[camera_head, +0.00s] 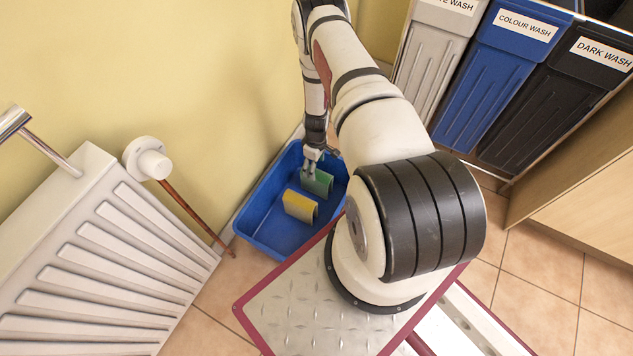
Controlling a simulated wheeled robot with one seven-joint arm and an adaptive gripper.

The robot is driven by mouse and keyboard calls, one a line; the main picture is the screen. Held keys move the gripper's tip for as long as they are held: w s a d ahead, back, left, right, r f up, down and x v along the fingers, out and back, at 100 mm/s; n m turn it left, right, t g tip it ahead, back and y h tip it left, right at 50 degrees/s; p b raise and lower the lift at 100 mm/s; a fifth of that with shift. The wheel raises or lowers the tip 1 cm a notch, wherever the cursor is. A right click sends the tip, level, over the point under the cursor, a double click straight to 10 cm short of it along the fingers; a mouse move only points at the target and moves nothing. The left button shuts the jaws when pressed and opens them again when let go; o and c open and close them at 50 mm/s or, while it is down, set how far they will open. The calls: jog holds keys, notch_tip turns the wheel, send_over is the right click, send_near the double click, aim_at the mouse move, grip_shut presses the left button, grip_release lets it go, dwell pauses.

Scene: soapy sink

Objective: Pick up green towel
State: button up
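The green towel (318,184), a small folded piece, is in the blue tub (249,217) on the floor, toward its back right. My gripper (309,174) points down into the tub, right at the upper left end of the green towel. Its fingertips overlap the towel in this view, and I cannot tell whether they are closed on it. A yellow folded towel (299,206) lies in the tub just in front of the green one.
A white radiator (110,250) with a valve (148,160) and copper pipe stands left of the tub. White, blue (500,75) and black (555,100) wash bins and a wooden cabinet (585,190) are at the right. Tiled floor is clear at the lower right.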

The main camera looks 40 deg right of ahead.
notch_tip(320, 180, down, 11)
jog(key=b, duration=0.4)
jog(key=shift+a+r, duration=0.1)
jog(key=shift+r, duration=0.1)
jog(key=c, duration=1.3)
